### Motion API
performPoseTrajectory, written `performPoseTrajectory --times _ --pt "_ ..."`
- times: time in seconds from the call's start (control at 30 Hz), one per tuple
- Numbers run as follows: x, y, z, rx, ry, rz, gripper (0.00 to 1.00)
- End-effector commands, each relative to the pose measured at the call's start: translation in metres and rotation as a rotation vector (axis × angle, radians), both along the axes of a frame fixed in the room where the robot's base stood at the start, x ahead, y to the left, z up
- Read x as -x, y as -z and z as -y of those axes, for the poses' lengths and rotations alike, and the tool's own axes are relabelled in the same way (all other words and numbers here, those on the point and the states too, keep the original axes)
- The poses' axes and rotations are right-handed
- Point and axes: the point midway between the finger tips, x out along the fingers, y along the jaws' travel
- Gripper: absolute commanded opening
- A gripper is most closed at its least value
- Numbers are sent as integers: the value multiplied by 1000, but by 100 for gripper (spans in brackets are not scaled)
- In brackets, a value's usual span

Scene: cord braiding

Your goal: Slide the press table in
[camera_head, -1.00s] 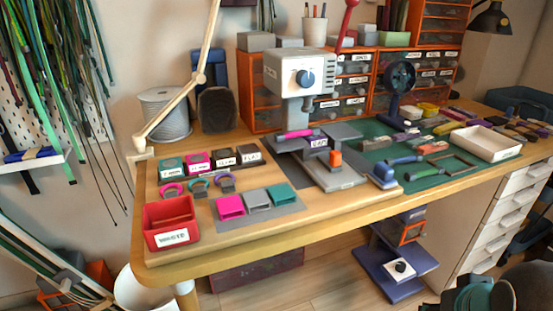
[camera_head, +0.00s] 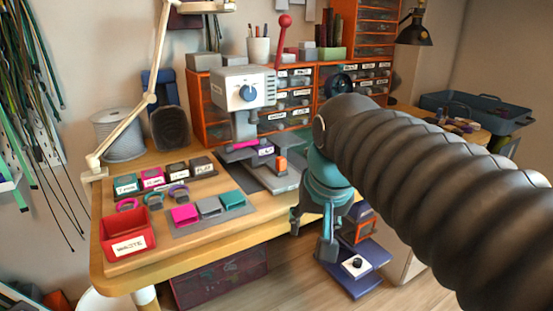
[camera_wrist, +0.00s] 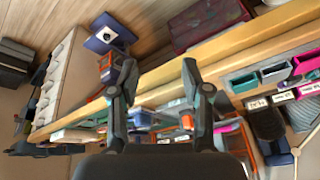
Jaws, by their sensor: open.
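The grey press (camera_head: 240,88) with a blue knob and a red-balled lever (camera_head: 283,22) stands at the back of the wooden bench. Under its head is the press table (camera_head: 262,160), with a pink piece and a white label on it. An orange block (camera_head: 281,165) sits at its right. My gripper (camera_head: 312,238) hangs in front of the bench's front edge, right of and apart from the press. It is open with nothing between the fingers; the wrist view also shows the spread fingers (camera_wrist: 150,72). My arm hides the right part of the bench.
A red bin (camera_head: 128,234), labelled boxes, and pink, grey and teal trays (camera_head: 208,207) lie on the left of the bench. A blue stand (camera_head: 357,268) is on the floor below my gripper. Orange drawer units (camera_head: 300,105) back the bench.

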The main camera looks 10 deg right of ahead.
Motion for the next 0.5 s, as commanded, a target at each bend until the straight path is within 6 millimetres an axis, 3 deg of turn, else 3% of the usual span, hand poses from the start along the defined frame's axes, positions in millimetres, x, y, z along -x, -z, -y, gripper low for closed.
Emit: performPoseTrajectory --times 0.2,0.5 --pt "-51 -51 -1 -60 161 -70 48" --pt "-115 -102 -1 -123 395 -163 48"
